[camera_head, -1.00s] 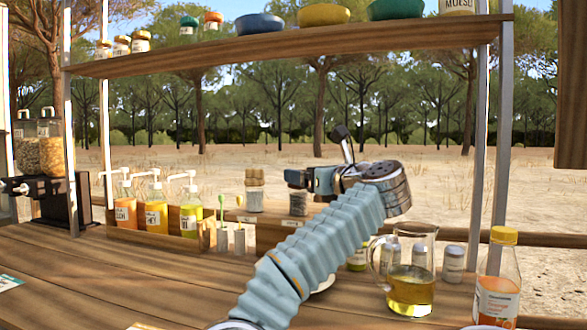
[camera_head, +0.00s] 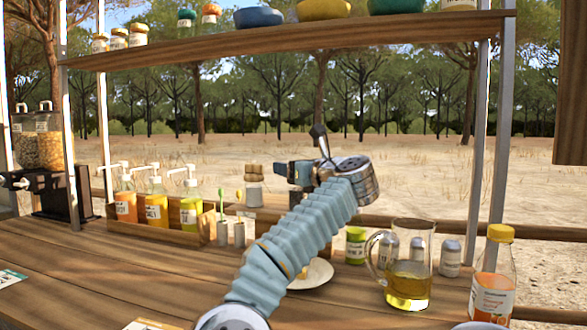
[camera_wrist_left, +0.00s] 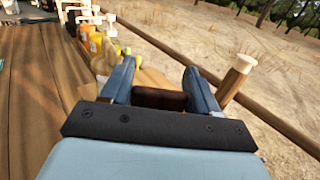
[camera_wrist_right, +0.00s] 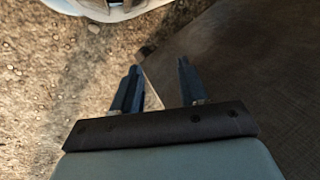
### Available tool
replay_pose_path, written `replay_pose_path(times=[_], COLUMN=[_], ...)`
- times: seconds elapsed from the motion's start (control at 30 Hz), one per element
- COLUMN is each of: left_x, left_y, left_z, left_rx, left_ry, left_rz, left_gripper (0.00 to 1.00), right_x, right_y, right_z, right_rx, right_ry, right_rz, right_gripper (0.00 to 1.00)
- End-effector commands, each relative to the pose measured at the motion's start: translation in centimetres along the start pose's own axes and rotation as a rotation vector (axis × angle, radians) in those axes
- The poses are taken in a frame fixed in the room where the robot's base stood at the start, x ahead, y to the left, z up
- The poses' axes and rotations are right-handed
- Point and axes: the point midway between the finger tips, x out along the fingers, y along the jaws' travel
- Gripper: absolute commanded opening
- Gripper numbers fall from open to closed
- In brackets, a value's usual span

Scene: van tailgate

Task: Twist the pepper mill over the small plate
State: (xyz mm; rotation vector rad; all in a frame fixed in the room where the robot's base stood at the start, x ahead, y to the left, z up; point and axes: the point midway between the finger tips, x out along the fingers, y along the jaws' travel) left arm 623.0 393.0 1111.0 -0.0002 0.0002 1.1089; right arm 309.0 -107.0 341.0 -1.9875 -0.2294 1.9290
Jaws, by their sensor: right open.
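In the head view my left gripper (camera_head: 288,172) reaches over the back of the counter, its fingers pointing left. In the left wrist view its fingers (camera_wrist_left: 160,85) are closed around the dark brown top of the pepper mill (camera_wrist_left: 160,99). The mill's lower part is mostly hidden behind my gripper and arm, and I cannot tell whether it touches its stand. The small plate (camera_head: 318,274) is partly behind my arm. My right gripper (camera_wrist_right: 157,85) is open and empty.
A bottle rack (camera_head: 150,225) is at the back left. A glass jug (camera_head: 410,275) of yellow liquid, small jars (camera_head: 355,245) and a yellow-capped bottle (camera_head: 494,275) stand right of the plate. A shelf (camera_head: 290,40) spans above. The front-left counter (camera_head: 110,275) is mostly clear.

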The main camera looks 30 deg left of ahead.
Motion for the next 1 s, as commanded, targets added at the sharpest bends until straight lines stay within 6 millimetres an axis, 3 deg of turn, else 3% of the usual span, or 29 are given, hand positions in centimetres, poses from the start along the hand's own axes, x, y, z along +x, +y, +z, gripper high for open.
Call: replay_pose_path(times=[0.27,0.47,0.73,1.0], left_x=[0.0,0.0,0.0,-0.1], left_y=[0.0,0.0,-0.3,-0.7], left_z=[-0.1,-0.4,-0.5,-0.1], left_rx=[-0.001,-0.002,-0.003,-0.002], left_ry=[0.000,-0.001,-0.002,-0.001], left_rz=[-0.017,-0.092,-0.304,-0.560], left_gripper=[0.30,0.30,0.30,0.30], right_x=[0.4,1.7,4.1,4.9], right_y=[0.1,0.7,2.1,3.0], right_z=[0.0,0.0,-0.2,-0.5], right_rx=[0.000,0.002,0.009,0.016], right_ry=[0.000,0.001,0.009,0.017], right_rz=[0.000,0.001,0.008,0.016], right_gripper=[0.43,0.43,0.43,0.43])
